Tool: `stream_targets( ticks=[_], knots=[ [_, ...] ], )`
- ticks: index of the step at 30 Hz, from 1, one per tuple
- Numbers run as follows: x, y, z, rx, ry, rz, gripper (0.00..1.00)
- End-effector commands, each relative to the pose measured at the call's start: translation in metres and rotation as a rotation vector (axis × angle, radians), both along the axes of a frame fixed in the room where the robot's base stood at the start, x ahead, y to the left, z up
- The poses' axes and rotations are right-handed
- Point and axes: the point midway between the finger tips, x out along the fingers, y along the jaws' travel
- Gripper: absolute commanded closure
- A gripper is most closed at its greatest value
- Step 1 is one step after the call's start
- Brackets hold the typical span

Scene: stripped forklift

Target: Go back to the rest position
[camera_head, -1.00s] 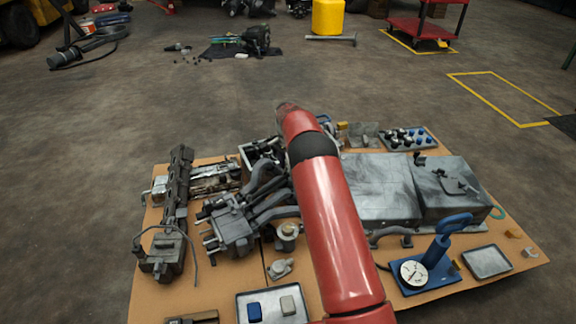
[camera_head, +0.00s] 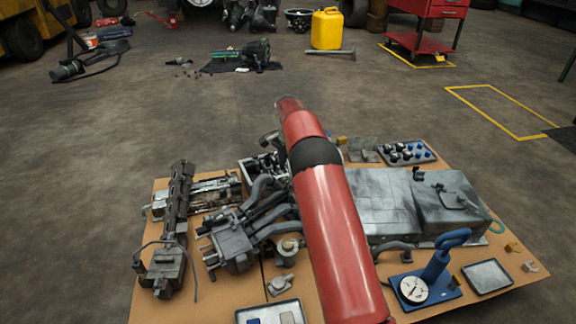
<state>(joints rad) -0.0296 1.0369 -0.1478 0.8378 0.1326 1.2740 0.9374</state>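My red arm (camera_head: 335,230) rises from the bottom edge over the middle of a brown board.
The brown board (camera_head: 225,300) bears engine parts (camera_head: 232,243), a grey metal case (camera_head: 455,205), a blue hand pump with a gauge (camera_head: 428,280) and trays (camera_head: 487,277). Open floor (camera_head: 110,130) lies beyond. A yellow can (camera_head: 327,28) and red cart (camera_head: 425,45) stand farther back.

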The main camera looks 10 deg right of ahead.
Motion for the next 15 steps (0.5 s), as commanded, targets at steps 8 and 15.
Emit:
stream_targets(
  ticks=[8,15],
  knots=[
    [-0.001,0.000,0.008,0.001,-0.007,0.007,0.55],
    [-0.030,-0.002,0.092,0.010,-0.066,0.099,0.55]
  ],
)
